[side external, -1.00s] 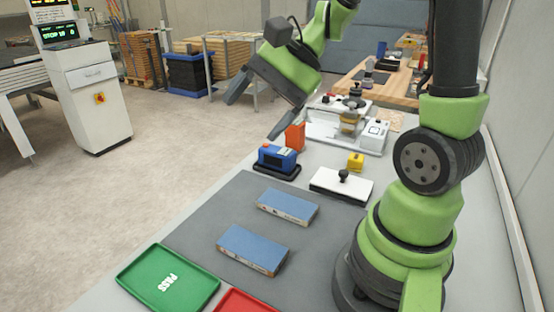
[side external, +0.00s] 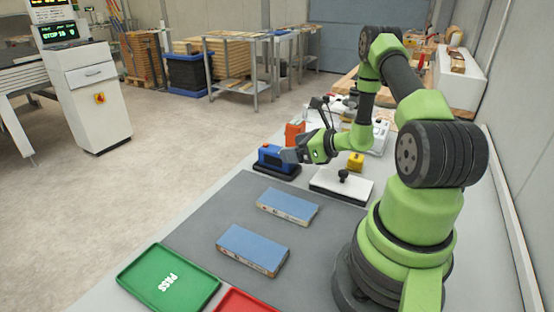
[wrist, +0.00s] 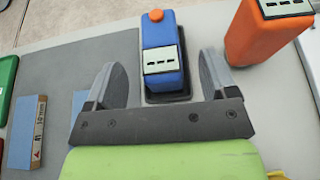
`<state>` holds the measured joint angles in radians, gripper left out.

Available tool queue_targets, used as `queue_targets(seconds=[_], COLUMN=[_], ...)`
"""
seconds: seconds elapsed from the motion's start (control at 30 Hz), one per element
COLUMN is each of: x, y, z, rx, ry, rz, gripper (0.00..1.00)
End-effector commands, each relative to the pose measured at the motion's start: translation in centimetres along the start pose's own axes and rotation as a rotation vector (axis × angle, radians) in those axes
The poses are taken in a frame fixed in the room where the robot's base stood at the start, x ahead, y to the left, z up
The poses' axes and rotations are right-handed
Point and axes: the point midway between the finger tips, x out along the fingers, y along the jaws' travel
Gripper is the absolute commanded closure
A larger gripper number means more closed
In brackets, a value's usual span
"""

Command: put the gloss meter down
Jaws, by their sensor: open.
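The gloss meter, seemingly the blue boxy device (side external: 271,155) with an orange button, sits upright on a black base (side external: 290,174) at the far end of the grey mat. In the wrist view the blue meter (wrist: 162,43) shows a pale display, and its black base (wrist: 168,97) is under it. My gripper (side external: 289,154) is right beside the meter in the side view. In the wrist view my gripper (wrist: 157,72) is open, one finger on each side of the meter's near end, with gaps visible and nothing held.
An orange device (side external: 295,133) stands close behind the meter; in the wrist view it is right of the right finger. A white block with a black knob (side external: 341,184) and a yellow block (side external: 356,161) are nearby. Two blue panels (side external: 288,206) lie on the grey mat (side external: 204,227).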

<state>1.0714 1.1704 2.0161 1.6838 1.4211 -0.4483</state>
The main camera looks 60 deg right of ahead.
Motion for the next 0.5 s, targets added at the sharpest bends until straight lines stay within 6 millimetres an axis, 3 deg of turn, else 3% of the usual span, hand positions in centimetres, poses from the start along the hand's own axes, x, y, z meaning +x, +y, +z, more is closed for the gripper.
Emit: queue_targets(seconds=[0.23, 0.5], x=[4.1, 5.1], y=[0.1, 0.1], z=[0.0, 0.1], rx=[-0.003, 0.0], ry=[0.001, 0.001], rz=[0.006, 0.003], gripper=[0.21, 0.21])
